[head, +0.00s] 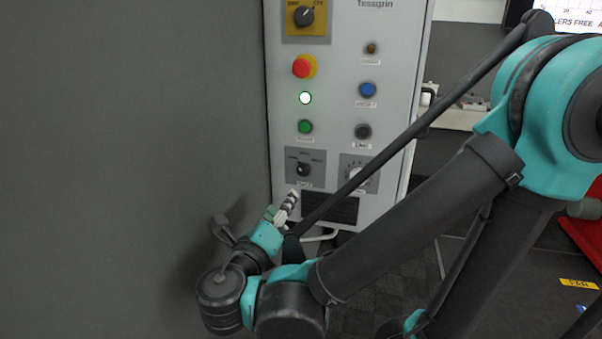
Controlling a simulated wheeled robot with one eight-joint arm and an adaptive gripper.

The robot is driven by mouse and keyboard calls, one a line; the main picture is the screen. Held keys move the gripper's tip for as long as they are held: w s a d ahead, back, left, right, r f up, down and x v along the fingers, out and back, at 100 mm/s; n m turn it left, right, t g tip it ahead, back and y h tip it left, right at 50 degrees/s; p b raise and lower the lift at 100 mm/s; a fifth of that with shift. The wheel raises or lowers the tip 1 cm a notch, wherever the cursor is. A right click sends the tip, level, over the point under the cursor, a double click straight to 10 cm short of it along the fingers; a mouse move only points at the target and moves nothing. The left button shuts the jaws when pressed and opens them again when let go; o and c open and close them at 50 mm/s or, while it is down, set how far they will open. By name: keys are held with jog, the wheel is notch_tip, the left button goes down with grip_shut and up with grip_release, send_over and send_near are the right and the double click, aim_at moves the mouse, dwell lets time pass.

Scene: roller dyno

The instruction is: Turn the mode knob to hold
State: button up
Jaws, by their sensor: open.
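A black selector knob (303,168) sits low on the left of the grey control panel (335,60), on a dark plate with small labels around it. It looks like the mode knob, but its labels are too small to read, so I cannot tell which position it points to. My gripper (291,197) is open, just below this knob in the picture, with its pale and dark fingers pointing up towards the panel. It appears apart from the knob, though the depth is hard to judge. Nothing shows between the fingers.
Above are a red mushroom button (302,67), a lit button (305,98), a green button (305,126), a blue button (367,89) and a yellow-plated rotary switch (304,17). A plain grey wall (130,150) fills the left.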

aim_at(302, 171)
jog(key=x, duration=1.7)
jog(key=shift+w+d, duration=0.15)
jog(key=shift+c, duration=0.2)
